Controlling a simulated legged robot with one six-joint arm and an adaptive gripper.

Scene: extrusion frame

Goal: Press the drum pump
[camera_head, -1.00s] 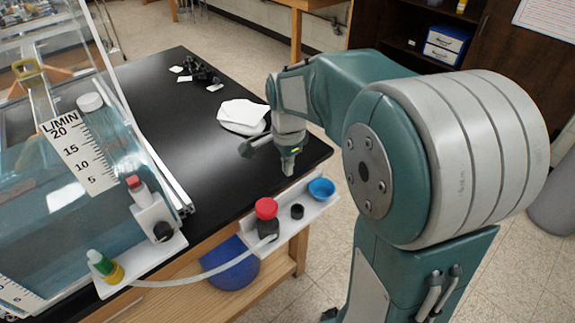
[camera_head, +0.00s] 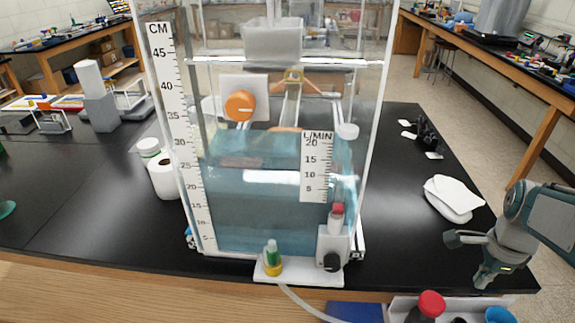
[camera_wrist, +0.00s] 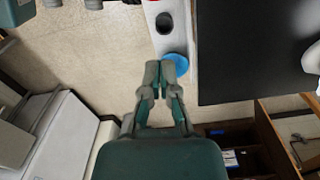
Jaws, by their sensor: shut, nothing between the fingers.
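A red-topped black piece (camera_head: 431,304), which may be the pump, stands on a white ledge at the table's front edge, cut off by the bottom of the head view. A bit of red (camera_wrist: 125,3) shows at the top of the wrist view. My gripper (camera_head: 484,280) is shut and empty, to the right of the red top in the head view. In the wrist view my gripper (camera_wrist: 160,72) has its fingers together over the picture of the blue cup's (camera_wrist: 176,66) left edge. I cannot tell whether they touch.
A clear water tank (camera_head: 265,210) with scales stands mid-table. A pale hose (camera_head: 300,302) runs from its front base towards the ledge. The ledge also holds a black cap (camera_wrist: 164,22). White folded cloths (camera_head: 452,198) lie left of my arm.

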